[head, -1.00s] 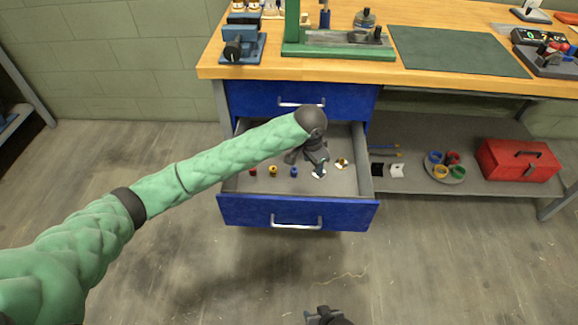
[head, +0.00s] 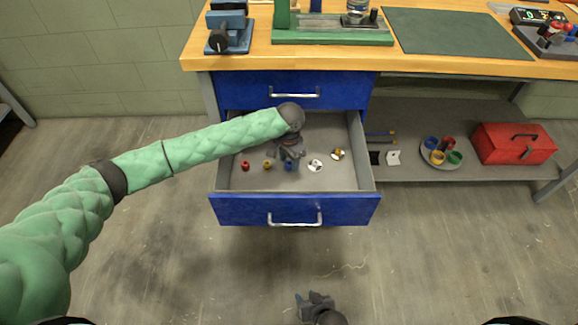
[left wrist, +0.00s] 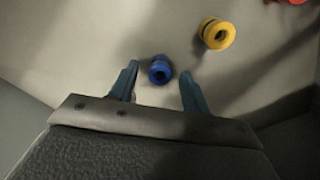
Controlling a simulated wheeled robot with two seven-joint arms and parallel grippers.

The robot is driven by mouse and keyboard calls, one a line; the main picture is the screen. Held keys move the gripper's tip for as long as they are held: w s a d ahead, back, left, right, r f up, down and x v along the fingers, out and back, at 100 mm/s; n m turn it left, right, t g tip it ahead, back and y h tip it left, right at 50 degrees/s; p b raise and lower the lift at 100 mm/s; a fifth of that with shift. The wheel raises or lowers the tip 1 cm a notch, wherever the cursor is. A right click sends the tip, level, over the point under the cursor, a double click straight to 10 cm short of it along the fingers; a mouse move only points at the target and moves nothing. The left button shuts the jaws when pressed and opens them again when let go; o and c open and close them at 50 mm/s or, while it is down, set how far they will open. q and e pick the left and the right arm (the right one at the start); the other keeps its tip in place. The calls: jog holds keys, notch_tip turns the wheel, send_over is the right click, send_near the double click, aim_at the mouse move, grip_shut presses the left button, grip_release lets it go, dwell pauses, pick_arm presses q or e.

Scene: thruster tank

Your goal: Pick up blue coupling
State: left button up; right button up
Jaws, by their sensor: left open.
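The blue coupling (head: 288,167) stands in the open drawer, in line with other small parts. In the left wrist view the blue coupling (left wrist: 160,70) lies between and just beyond the two blue fingertips. My left gripper (head: 289,160) is open and empty, reaching down into the drawer right at the coupling and partly covering it. In the left wrist view its fingers (left wrist: 158,84) are spread on either side, and I see no contact. My right gripper (head: 312,300) is low in the head view over the floor; its jaws are too small to read.
A yellow coupling (head: 267,165) and a red one (head: 245,166) stand left of the blue one. The upper drawer (head: 290,92) is shut.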

pick_arm(q)
jog(key=shift+f, duration=0.9)
grip_shut()
